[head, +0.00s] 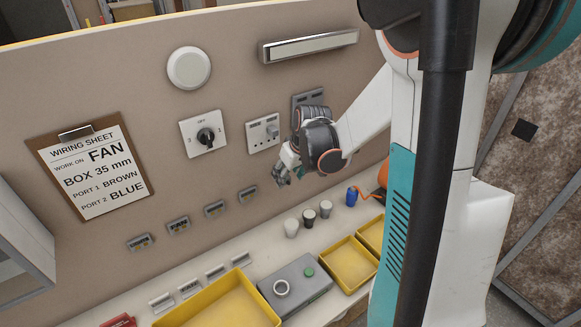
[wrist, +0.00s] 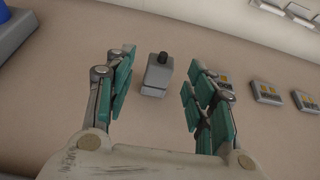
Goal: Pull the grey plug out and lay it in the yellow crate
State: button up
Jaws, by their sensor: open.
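In the wrist view a grey block with a black end, which looks like the grey plug (wrist: 156,76), stands at the wall between my fingers, clear of both. My gripper (wrist: 160,98) is open and empty around this space. In the head view my gripper (head: 283,174) is near the wall, just below and right of the white socket plate (head: 262,132); the plug cannot be made out there. A large yellow crate (head: 220,304) stands on the shelf at the bottom and looks empty. Two smaller yellow trays (head: 350,264) (head: 371,236) stand to its right.
A grey box (head: 297,283) with a green button stands between crate and trays. Several cups (head: 308,218) and a blue bottle (head: 351,196) stand behind. Terminal blocks (head: 178,226) line the wall at left, and also show in the wrist view (wrist: 265,92).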

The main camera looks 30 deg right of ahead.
jog(key=shift+x, duration=0.9)
grip_shut()
jog(key=shift+s, duration=0.75)
dwell(0.7)
jog(key=shift+s+b, duration=0.35)
jog(key=shift+s, duration=1.15)
